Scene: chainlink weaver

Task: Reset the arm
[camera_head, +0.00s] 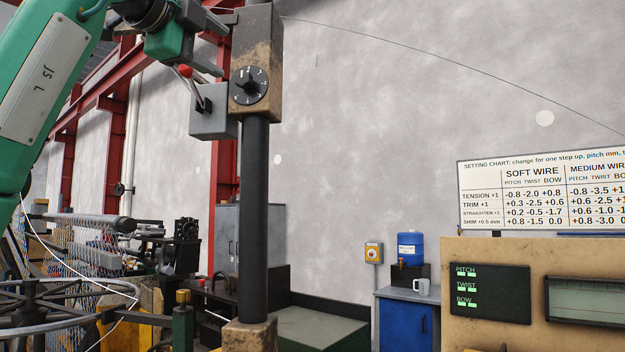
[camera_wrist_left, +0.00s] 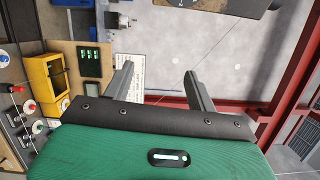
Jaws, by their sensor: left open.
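My left arm, green and marked "JS L", comes in from the upper left in the head view. Its gripper (camera_head: 219,48) is high up beside the post head with the dial (camera_head: 249,86). A red-knobbed lever (camera_head: 186,71) on a grey box (camera_head: 213,118) shows just below the gripper. In the left wrist view the two grey fingers (camera_wrist_left: 159,72) stand wide apart with nothing between them. Whether a finger touches the post head cannot be told. My right gripper is in neither view.
A dark post (camera_head: 254,215) stands upright in front of me. A setting chart (camera_head: 540,190) and a tan panel with a PITCH, TWIST, BOW display (camera_head: 490,292) are at the right. Wire mesh (camera_head: 85,250) and a reel are at the lower left. A thin wire crosses above.

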